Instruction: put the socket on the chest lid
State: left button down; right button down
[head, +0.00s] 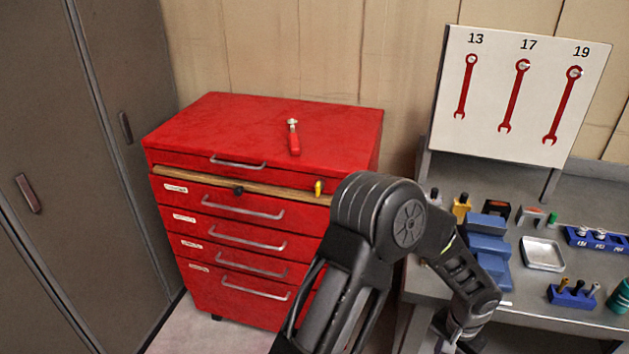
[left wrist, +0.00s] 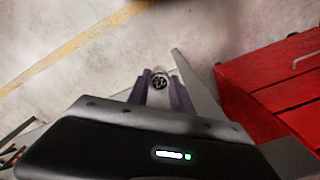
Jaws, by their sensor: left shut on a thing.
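The red chest's lid (head: 235,125) is shut and flat in the head view. A ratchet with a red handle (head: 294,139) lies on it, right of the middle. My left gripper (left wrist: 160,84) is shut on a small round metal socket (left wrist: 160,81), seen end-on between its purple-grey fingers. The gripper is over the floor. The red chest (left wrist: 278,90) shows at the right of the left wrist view, apart from the gripper. In the head view my left arm bends down at the bottom, and the fingertips and socket cannot be made out. My right gripper is not in view.
A grey workbench (head: 420,285) at right holds blue blocks, a metal tray (head: 543,254) and a blue socket rail (head: 583,239). A board (head: 490,120) with three red wrenches stands behind it. Grey lockers (head: 70,190) stand left. The lid's left half is clear.

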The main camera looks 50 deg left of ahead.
aim_at(218, 130)
jog(key=k+j, duration=0.1)
jog(key=j, duration=0.35)
jog(key=k+j, duration=0.1)
jog(key=j, duration=0.3)
jog(key=k+j, duration=0.1)
jog(key=j, duration=0.35)
jog(key=k+j, duration=0.1)
jog(key=j, duration=0.3)
jog(key=k+j, duration=0.1)
jog(key=j, duration=0.35)
jog(key=k+j, duration=0.1)
jog(key=j, duration=0.3)
